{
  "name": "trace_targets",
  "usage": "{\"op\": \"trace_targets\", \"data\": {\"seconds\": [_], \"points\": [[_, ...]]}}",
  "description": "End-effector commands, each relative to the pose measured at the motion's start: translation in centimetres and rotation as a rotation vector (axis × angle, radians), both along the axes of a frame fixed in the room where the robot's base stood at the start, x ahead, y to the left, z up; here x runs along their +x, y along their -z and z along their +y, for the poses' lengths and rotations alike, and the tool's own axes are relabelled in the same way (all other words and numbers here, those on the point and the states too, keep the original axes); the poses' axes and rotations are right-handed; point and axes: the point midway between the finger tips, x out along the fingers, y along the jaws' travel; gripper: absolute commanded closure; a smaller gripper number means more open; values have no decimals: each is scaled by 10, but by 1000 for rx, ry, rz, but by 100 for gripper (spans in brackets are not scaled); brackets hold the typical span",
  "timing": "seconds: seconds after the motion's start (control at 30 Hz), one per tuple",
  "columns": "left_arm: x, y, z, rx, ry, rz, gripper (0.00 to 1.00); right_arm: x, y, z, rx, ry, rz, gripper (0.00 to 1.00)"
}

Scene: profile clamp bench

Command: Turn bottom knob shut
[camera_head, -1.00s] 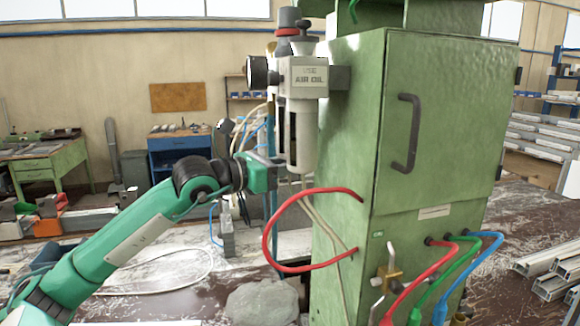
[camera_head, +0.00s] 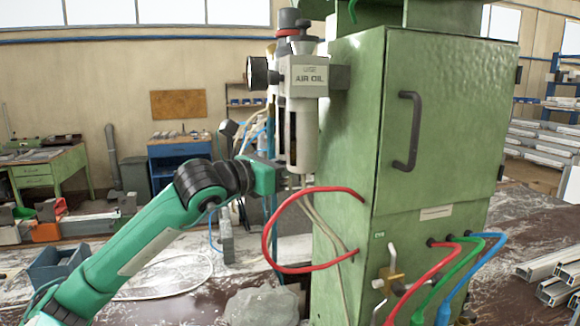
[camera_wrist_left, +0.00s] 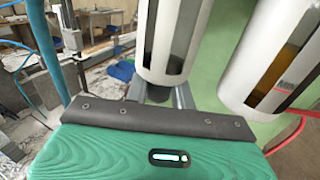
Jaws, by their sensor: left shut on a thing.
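The air oil unit (camera_head: 304,75) is mounted on the left side of the green cabinet, with white, slotted bowls hanging below it. In the left wrist view, two bowls show, the nearer one (camera_wrist_left: 165,40) right above my fingers. My left gripper (camera_wrist_left: 160,93) is directly under this bowl, shut on a small dark bottom knob (camera_wrist_left: 158,92) that is mostly hidden by the gripper body and the bowl. In the head view my left gripper (camera_head: 287,178) reaches in from the left at the bowl's lower end; the knob cannot be made out there. My right gripper is not in view.
The green cabinet (camera_head: 440,130) stands close on the right. A red hose (camera_head: 268,235) loops just below my left gripper. A round gauge (camera_head: 258,73) juts out left above it. A grey stone-like lump (camera_head: 262,306) lies on the bench below.

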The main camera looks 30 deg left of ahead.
Motion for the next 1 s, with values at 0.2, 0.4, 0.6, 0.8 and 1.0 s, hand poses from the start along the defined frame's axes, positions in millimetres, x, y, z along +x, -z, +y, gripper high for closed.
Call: {"op": "trace_targets", "data": {"seconds": [0.2,0.4,0.6,0.8,1.0], "points": [[0,1,0,1,1,2,55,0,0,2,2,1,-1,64],[0,1,0,0,0,1,55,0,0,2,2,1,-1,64],[-11,4,4,2,-2,0,55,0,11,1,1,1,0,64],[-39,7,13,2,-2,1,55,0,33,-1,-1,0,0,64],[-66,7,21,2,-1,2,55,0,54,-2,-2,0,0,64]]}}
